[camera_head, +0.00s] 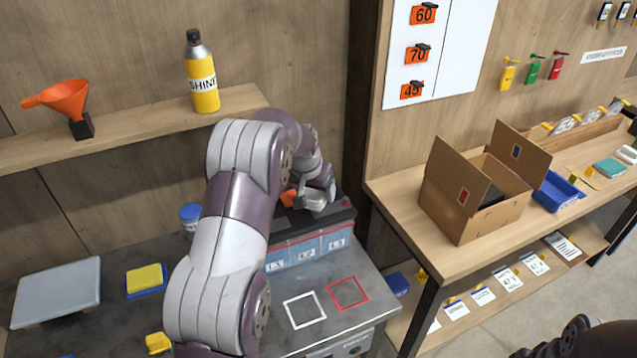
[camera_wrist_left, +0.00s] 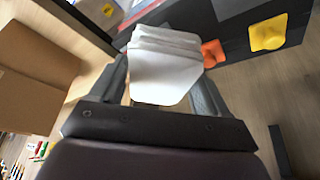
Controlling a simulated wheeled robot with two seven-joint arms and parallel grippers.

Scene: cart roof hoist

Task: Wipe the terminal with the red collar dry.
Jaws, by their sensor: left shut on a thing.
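The battery (camera_head: 308,246) has a blue translucent case marked L1, L2 and L3 and a black top; it stands at the back of the grey bench. My left gripper (camera_head: 318,197) is over the right part of its top. In the left wrist view the gripper (camera_wrist_left: 160,92) is shut on a white folded cloth (camera_wrist_left: 162,68). The black top (camera_wrist_left: 235,40) carries an orange cap (camera_wrist_left: 213,53) and a yellow cap (camera_wrist_left: 268,33). I cannot make out a red collar; my arm and the cloth hide part of the top.
On the bench are a grey pad (camera_head: 58,292), a yellow-and-blue sponge (camera_head: 146,280), a blue-lidded jar (camera_head: 190,216), and white (camera_head: 304,310) and red (camera_head: 348,293) outlined squares. A shelf above holds an orange funnel (camera_head: 65,100) and a SHINE bottle (camera_head: 202,80). An open carton (camera_head: 470,205) stands right.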

